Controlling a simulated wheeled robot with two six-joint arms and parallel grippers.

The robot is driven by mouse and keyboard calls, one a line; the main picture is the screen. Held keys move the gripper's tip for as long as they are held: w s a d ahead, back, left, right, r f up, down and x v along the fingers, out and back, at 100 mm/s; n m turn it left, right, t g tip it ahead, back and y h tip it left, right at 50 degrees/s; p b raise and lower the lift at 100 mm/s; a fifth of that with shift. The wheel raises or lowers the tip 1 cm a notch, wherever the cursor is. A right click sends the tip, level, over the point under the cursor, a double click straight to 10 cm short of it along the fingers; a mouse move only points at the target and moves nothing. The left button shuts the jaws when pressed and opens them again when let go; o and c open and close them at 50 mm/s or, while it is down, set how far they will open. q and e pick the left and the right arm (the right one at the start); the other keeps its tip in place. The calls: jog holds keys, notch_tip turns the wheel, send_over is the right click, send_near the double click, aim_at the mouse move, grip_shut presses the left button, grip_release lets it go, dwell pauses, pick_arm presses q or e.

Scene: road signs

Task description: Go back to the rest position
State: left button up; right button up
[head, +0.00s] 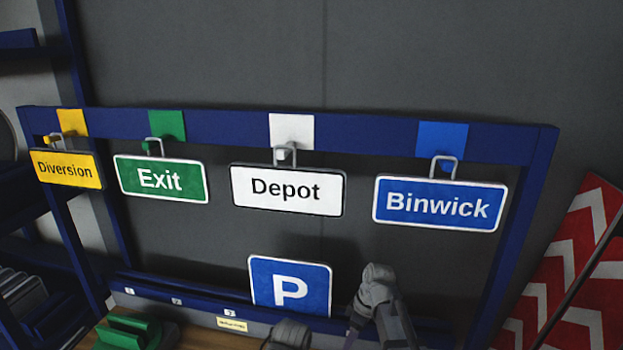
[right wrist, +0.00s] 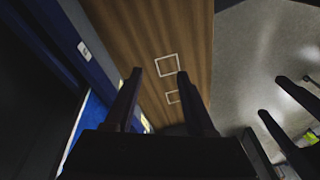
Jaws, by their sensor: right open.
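In the head view a yellow Diversion sign (head: 66,169), a green Exit sign (head: 160,179), a white Depot sign (head: 287,190) and a blue Binwick sign (head: 437,203) each hang from a hook on the upper rail, below a patch of their own colour. A blue P sign (head: 290,285) stands upright low down at the bottom rail. My right gripper (right wrist: 160,85) is open in the right wrist view, with nothing between its fingers. In the head view only parts of my arms show at the bottom edge. My left gripper is not clearly seen.
The dark blue rack frame (head: 350,137) spans the head view. A green block-like holder (head: 135,332) lies on the wooden surface at lower left. Red and white chevron boards (head: 580,255) stand at right. The wooden surface (right wrist: 180,35) below my right gripper carries white square outlines.

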pick_arm(q)
notch_tip(320, 180, down, 14)
jog(key=b, duration=1.2)
jog(key=shift+r, duration=0.2)
pick_arm(e)
jog(key=s+a+f+m+h, duration=0.2)
jog(key=s+f+m, duration=0.2)
jog(key=s+f, duration=0.3)
jog(key=s+a+f+m+h, duration=0.2)
jog(key=s+f+m, duration=0.2)
jog(key=s+f, duration=0.3)
jog(key=shift+s+a, duration=0.3)
jog(key=shift+s, duration=0.95)
pick_arm(q)
jog(key=shift+w, duration=0.1)
